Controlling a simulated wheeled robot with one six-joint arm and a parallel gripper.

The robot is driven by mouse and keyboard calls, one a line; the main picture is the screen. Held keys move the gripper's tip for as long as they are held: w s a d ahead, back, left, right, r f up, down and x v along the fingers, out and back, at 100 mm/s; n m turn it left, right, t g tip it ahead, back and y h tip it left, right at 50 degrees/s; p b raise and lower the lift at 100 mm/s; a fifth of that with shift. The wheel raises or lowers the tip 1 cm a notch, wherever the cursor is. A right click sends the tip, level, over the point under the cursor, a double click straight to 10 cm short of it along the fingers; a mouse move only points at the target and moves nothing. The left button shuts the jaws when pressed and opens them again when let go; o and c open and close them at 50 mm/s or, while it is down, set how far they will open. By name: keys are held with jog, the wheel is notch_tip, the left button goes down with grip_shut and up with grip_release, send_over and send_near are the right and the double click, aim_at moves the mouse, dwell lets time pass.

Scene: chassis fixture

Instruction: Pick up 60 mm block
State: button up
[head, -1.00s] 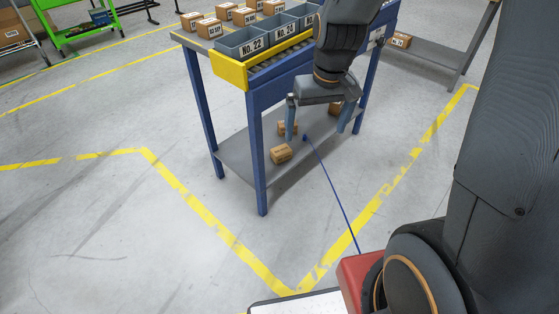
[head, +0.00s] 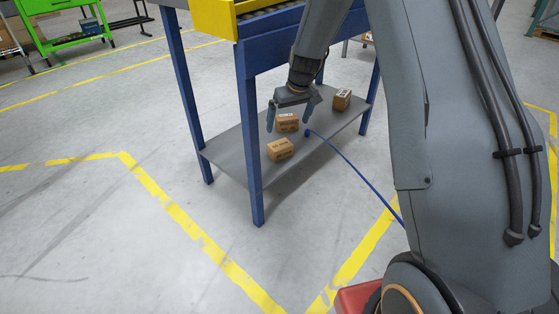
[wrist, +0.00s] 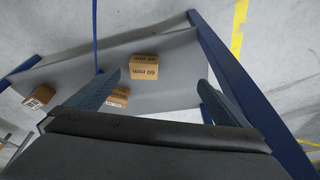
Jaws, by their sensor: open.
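The 60 mm block (wrist: 144,67) is a brown carton with its label readable in the wrist view, resting on the grey lower shelf (wrist: 180,82). By its place among the cartons, it is the near one (head: 280,149) in the head view. My gripper (head: 289,115) is open and empty under the table, above the shelf and behind this block. In the wrist view, the block lies ahead of the space between my fingers (wrist: 160,85), nearer the left finger. A second carton (head: 287,122) lies close by; my left finger partly covers it in the wrist view (wrist: 118,97).
A third carton (head: 342,99) lies farther right on the shelf. Blue table legs (head: 249,150) and the blue upper frame (head: 275,45) bound the space around my arm. Clear floor lies in front.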

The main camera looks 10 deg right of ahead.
jog(key=n+b, duration=0.1)
jog(key=b, duration=0.7)
send_near(280, 145)
jog(key=f, duration=0.3)
jog(key=shift+a+t, duration=0.35)
jog(key=shift+t, duration=0.05)
jog(key=shift+b+x, duration=0.8)
jog(key=shift+x, duration=0.7)
jog(key=b+x, duration=0.2)
jog(key=x, duration=0.1)
jog(key=b+x, duration=0.1)
jog(key=x, duration=0.1)
jog(key=shift+w+d, duration=0.2)
jog(key=shift+d, duration=0.1)
jog(key=shift+r, duration=0.1)
jog(key=c, duration=1.3)
